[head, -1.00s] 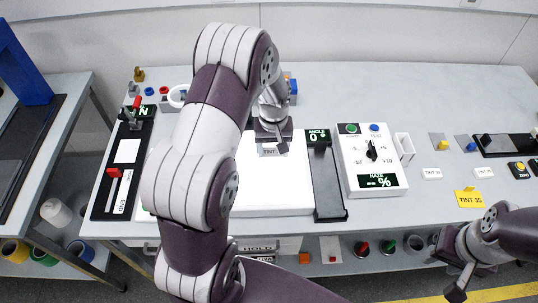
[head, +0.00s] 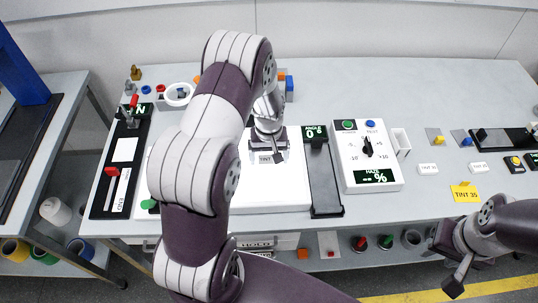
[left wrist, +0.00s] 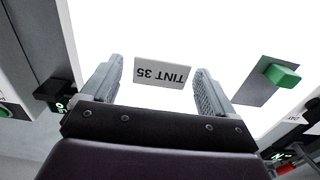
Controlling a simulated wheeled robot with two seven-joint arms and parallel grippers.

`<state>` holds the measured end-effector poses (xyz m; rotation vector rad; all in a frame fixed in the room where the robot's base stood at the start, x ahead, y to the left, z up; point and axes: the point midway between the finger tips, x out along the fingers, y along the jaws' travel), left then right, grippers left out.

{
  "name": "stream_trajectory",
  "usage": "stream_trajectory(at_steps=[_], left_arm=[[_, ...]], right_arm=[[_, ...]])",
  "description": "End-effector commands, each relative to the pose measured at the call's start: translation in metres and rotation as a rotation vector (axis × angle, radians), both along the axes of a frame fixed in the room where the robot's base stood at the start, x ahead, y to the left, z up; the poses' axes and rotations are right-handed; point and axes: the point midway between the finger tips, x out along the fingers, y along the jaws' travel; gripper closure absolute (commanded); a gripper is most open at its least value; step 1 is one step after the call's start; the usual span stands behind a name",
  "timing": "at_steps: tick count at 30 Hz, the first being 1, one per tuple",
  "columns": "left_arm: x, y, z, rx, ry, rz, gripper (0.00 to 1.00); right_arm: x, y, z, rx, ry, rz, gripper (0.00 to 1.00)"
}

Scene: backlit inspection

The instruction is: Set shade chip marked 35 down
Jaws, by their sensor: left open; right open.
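The white chip marked TINT 35 (left wrist: 162,73) lies between the spread fingers of my left gripper (left wrist: 157,85) in the left wrist view, its lettering upside down. Small gaps show between it and the fingers. In the head view the chip (head: 266,158) shows below my left gripper (head: 270,143), over the bright white panel (head: 275,194); its lettering is partly hidden. I cannot tell its exact contact with the panel. My right gripper (head: 456,272) is open and empty at the lower right, off the table's front edge.
A grey plate with a green grip (left wrist: 282,76) lies on the panel. A black slotted strip (head: 325,180) and a knob box (head: 367,155) stand to the right. My left arm hides the panel's left part.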

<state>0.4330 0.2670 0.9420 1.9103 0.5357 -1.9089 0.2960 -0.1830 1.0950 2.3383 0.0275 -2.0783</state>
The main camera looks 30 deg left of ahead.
Motion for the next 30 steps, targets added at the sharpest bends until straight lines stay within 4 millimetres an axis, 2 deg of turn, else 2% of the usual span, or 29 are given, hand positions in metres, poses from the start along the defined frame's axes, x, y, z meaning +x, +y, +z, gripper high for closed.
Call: stream_trajectory(at_steps=[5, 15, 20, 23, 27, 30], left_arm=[[0.001, 0.000, 0.014, 0.000, -0.004, 0.000, 0.12], [0.001, 0.000, 0.100, 0.001, -0.005, 0.000, 0.12], [-0.002, -0.002, 0.121, 0.001, -0.003, -0.010, 0.12], [-0.021, -0.022, 0.130, 0.005, -0.021, -0.110, 0.12], [-0.076, -0.061, 0.138, 0.018, -0.073, -0.354, 0.12], [-0.112, -0.077, 0.137, 0.027, -0.102, -0.490, 0.12]], right_arm=[[0.000, 0.000, -0.002, 0.000, 0.000, 0.000, 0.57], [0.000, 0.000, -0.018, 0.000, 0.000, 0.000, 0.57], [0.000, 0.000, -0.020, 0.000, 0.000, 0.000, 0.57], [0.000, 0.000, -0.020, 0.000, 0.000, 0.000, 0.57], [0.000, 0.000, -0.020, 0.000, 0.000, 0.000, 0.57], [0.000, 0.000, -0.020, 0.000, 0.000, 0.000, 0.57]])
